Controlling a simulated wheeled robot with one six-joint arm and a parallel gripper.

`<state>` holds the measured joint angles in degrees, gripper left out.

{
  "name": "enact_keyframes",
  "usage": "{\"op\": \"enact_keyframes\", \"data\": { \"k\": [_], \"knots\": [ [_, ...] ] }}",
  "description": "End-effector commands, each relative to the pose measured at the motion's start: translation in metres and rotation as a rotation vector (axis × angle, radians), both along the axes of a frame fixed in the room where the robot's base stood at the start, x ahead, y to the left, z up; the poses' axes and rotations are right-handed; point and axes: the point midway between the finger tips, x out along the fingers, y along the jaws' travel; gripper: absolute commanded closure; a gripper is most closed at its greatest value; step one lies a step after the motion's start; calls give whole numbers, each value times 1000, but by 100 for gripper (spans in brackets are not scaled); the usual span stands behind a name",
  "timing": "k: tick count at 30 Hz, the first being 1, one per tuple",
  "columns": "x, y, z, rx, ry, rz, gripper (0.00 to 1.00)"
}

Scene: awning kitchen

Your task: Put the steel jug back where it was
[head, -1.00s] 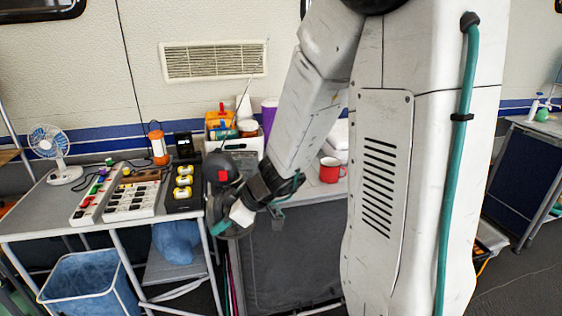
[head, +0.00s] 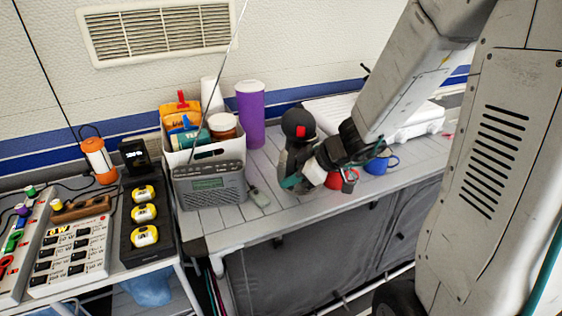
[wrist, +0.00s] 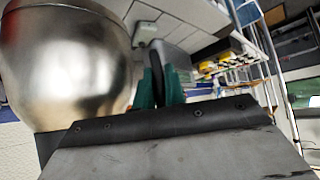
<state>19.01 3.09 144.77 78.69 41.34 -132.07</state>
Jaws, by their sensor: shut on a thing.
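The steel jug (head: 293,153) has a rounded metal body and a dark domed top with a red patch. It is upright over the front part of the grey slatted counter (head: 235,228). In the wrist view its shiny body (wrist: 65,60) fills the upper left. I cannot tell whether the jug's base touches the counter.
A radio (head: 210,185) with a raised antenna stands left of the jug, before a white bin (head: 180,155). A purple cylinder (head: 250,115) is behind. A red mug (head: 334,179), a small grey cup (head: 350,182) and a blue mug (head: 377,165) are close on the right.

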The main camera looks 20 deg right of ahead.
Motion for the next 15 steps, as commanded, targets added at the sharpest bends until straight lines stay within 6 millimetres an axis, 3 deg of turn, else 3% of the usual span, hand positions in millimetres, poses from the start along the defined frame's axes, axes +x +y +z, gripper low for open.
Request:
{"op": "enact_keyframes", "data": {
  "k": [5,15],
  "knots": [
    [23,8,-2,1,-2,4,100],
    [102,32,-10,-1,-2,1,100]
  ]
}}
